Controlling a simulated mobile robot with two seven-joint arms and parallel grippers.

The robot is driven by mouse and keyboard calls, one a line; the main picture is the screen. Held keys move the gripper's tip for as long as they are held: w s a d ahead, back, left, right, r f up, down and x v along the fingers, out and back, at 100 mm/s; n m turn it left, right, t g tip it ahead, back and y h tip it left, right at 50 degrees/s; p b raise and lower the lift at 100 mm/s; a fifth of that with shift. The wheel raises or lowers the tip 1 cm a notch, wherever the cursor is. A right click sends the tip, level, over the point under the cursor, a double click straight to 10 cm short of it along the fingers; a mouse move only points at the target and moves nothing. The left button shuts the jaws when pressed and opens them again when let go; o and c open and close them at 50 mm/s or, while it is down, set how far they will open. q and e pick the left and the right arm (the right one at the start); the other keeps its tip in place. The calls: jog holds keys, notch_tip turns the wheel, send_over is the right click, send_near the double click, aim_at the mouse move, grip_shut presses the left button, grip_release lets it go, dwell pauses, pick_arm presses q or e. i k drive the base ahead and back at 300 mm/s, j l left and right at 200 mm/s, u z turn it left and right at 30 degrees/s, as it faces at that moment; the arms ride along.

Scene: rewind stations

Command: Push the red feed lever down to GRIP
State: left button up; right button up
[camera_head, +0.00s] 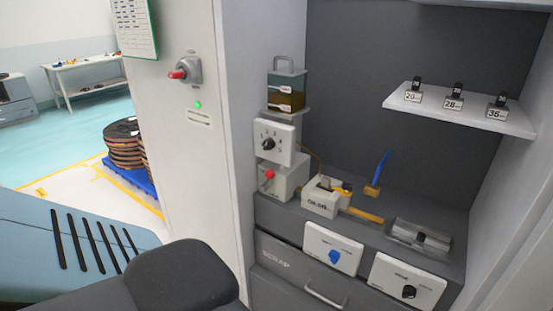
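A small red lever knob (268,175) sticks out of the front of a white box (287,182) on the grey bench, at the left end of the work niche. It is the likely feed lever, but its markings, including any GRIP label, are too small to read, and its exact position is unclear. A white block with a dark label (320,204) stands just to its right. A second red handle (178,74) sits on a grey rotary switch on the pale cabinet door, above a lit green lamp. Neither of my grippers shows. A dark part of my arm fills the bottom left.
Above the box are a white dial panel (273,143) and an oil-coloured container (286,90) on a small ledge. A grey cylinder (421,238) lies on the bench at right. Two white knob panels (332,248) and a SCRAP drawer (279,262) are below. A shelf with numbered tags (458,112) juts out right.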

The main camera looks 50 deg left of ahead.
aim_at(270, 174)
jog(key=u, duration=1.6)
